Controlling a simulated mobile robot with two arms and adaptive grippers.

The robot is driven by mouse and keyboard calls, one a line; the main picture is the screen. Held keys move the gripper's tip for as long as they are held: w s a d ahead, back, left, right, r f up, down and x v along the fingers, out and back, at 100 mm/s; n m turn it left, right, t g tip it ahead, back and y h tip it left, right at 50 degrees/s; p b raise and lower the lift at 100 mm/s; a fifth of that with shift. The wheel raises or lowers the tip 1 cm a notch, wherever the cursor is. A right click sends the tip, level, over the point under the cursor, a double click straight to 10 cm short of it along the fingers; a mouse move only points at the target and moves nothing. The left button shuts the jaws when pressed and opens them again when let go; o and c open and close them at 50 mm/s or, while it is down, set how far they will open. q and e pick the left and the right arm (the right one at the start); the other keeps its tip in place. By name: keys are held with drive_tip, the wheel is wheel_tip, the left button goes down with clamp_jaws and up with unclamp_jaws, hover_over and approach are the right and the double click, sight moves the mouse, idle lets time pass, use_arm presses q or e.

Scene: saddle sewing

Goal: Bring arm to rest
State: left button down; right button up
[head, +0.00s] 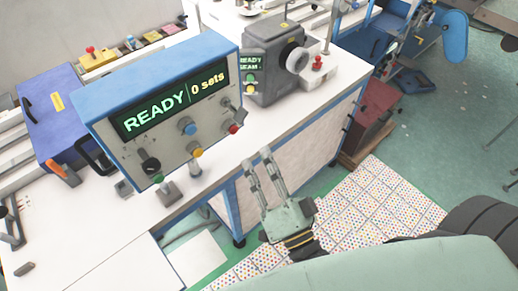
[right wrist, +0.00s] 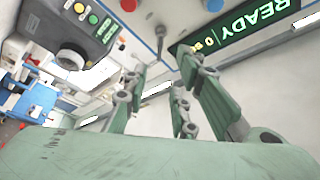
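My right gripper (head: 262,165) is raised in front of the white work table (head: 205,187), near its front edge in the head view. Its pale green and grey fingers point up toward the control box and are spread apart with nothing between them. In the right wrist view the fingers (right wrist: 165,88) also stand apart and empty, below the upside-down READY display (right wrist: 232,27). The right arm comes in from the bottom right of the head view. My left gripper is not in either view.
A blue and grey control box (head: 165,105) reads "READY 0 sets". A grey sewing machine head (head: 275,62) stands behind it on the table. A dark red box (head: 372,118) sits below the table's right end. A dotted mat (head: 375,205) lies on the open green floor.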

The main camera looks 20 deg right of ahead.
drive_tip(key=s+f+n+g+b, duration=0.2)
drive_tip(key=f+n+g, duration=0.15)
drive_tip(key=f, duration=1.05)
drive_tip(key=s+f+n+g+y+b, duration=0.15)
drive_tip(key=f+g, duration=0.25)
drive_tip(key=f, duration=1.1)
drive_tip(key=s+f+n+g+b, duration=0.1)
drive_tip(key=s+f+n+g, duration=0.2)
drive_tip(key=f, duration=1.1)
drive_tip(key=s+d+f+n+g+h+b, duration=0.1)
drive_tip(key=s+d+f+g, duration=0.3)
drive_tip(key=s+f, duration=0.8)
drive_tip(key=s+d+f+n+g+h+b, duration=0.1)
drive_tip(key=s+d+f+n+g+b, duration=0.1)
drive_tip(key=s+f, duration=1)
drive_tip(key=d+g+b, duration=0.1)
drive_tip(key=d+g, duration=0.1)
drive_tip(key=g, duration=0.1)
drive_tip(key=shift+s+d+g+h, duration=0.2)
drive_tip(key=shift+g+h, duration=0.15)
drive_tip(key=shift+f, duration=0.1)
